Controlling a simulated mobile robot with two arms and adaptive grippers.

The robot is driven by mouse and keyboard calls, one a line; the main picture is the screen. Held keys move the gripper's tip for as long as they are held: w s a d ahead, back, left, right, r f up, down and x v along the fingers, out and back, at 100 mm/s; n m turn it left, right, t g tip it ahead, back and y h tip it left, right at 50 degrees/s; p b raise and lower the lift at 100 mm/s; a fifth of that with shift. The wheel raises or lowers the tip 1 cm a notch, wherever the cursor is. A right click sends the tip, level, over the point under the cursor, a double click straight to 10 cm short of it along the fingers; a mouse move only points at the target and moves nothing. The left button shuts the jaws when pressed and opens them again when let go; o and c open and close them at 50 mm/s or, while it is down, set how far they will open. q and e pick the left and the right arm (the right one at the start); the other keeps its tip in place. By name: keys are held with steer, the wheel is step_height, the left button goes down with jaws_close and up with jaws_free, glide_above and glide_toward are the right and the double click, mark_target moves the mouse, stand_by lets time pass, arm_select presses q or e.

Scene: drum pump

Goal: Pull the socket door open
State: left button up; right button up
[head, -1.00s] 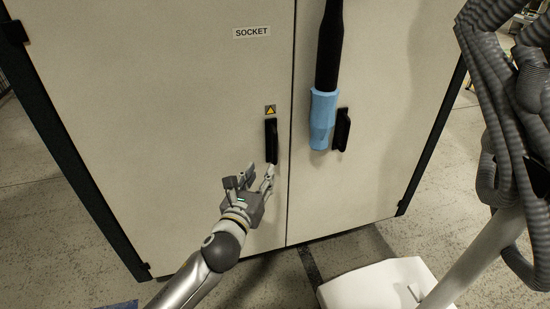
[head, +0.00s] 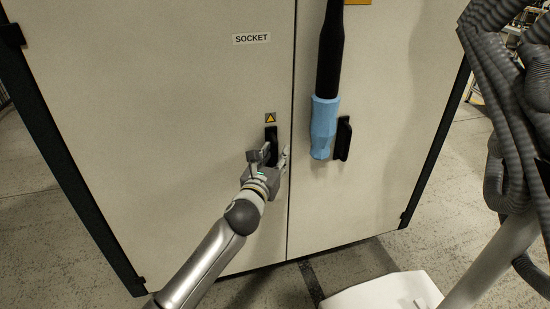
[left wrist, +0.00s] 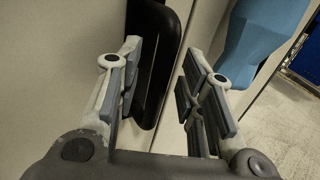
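The socket door (head: 170,130) is the left cabinet door, labelled SOCKET, and it looks closed. Its black handle (head: 271,135) is upright near the door's right edge, below a yellow warning sign. My left gripper (head: 271,153) is at the lower part of this handle. In the left wrist view the left gripper (left wrist: 160,88) is open, with its fingers apart. The black handle (left wrist: 157,60) shows beyond and between them, closer to the left finger. I cannot tell whether either finger touches it. My right gripper is not in view.
The right cabinet door (head: 385,110) has its own black handle (head: 343,138). A black pole with a blue end (head: 323,127) hangs in front of it. Grey ribbed hoses (head: 500,100) and a white block (head: 385,292) are at the right. Speckled floor lies around the cabinet.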

arm_select(q)
steer(key=shift+w, duration=0.2)
jaws_close()
steer(key=shift+s, duration=0.1)
stand_by(0.4)
